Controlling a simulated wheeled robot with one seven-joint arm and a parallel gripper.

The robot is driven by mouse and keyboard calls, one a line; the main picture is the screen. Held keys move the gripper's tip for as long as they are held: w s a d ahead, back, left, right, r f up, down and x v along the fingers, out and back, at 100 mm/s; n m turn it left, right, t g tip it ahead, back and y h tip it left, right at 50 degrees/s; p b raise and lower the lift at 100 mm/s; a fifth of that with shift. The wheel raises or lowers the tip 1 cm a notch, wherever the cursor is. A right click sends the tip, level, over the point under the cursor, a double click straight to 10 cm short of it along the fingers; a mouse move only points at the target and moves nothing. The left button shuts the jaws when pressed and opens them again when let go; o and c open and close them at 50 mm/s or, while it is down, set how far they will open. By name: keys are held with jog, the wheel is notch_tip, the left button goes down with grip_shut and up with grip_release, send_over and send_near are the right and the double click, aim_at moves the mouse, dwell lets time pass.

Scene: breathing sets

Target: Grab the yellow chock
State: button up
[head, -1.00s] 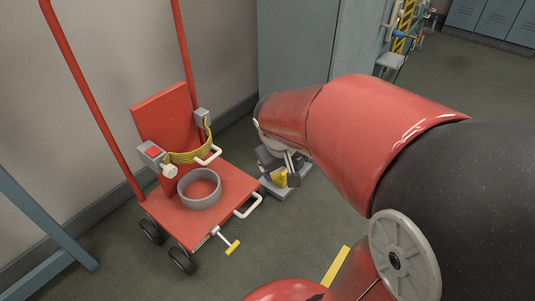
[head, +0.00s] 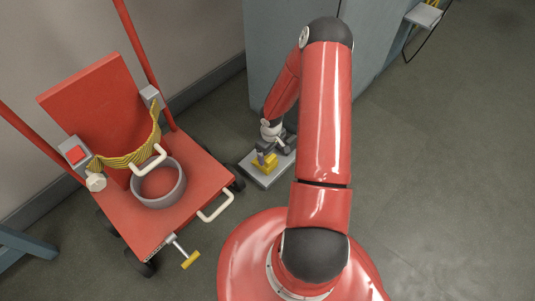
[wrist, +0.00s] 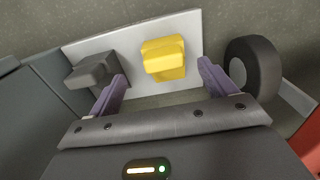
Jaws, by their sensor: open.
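The yellow chock (head: 265,163) sits on a light grey plate (head: 262,181) on the floor, between the red cart and the blue-grey cabinet. In the wrist view the yellow chock (wrist: 164,59) lies ahead of and between the two purple fingers of my gripper (wrist: 163,84). The fingers are open, with a gap on each side of the chock. In the head view my gripper (head: 270,152) is low over the plate, and its fingers partly hide the chock.
A dark grey block (wrist: 92,69) stands on the plate left of the chock in the wrist view. A cart wheel (wrist: 252,68) is close on the right. The red cart (head: 185,205) and blue-grey cabinet (head: 268,60) flank the plate. Floor at right is clear.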

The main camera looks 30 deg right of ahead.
jog(key=f, duration=0.2)
jog(key=f+b, duration=0.1)
jog(key=f, duration=0.2)
jog(key=w+a+f, duration=0.1)
jog(key=f, duration=0.2)
jog(key=shift+b, duration=0.3)
jog(key=shift+r, duration=0.1)
jog(key=shift+c, duration=0.2)
jog(key=c, duration=1.2)
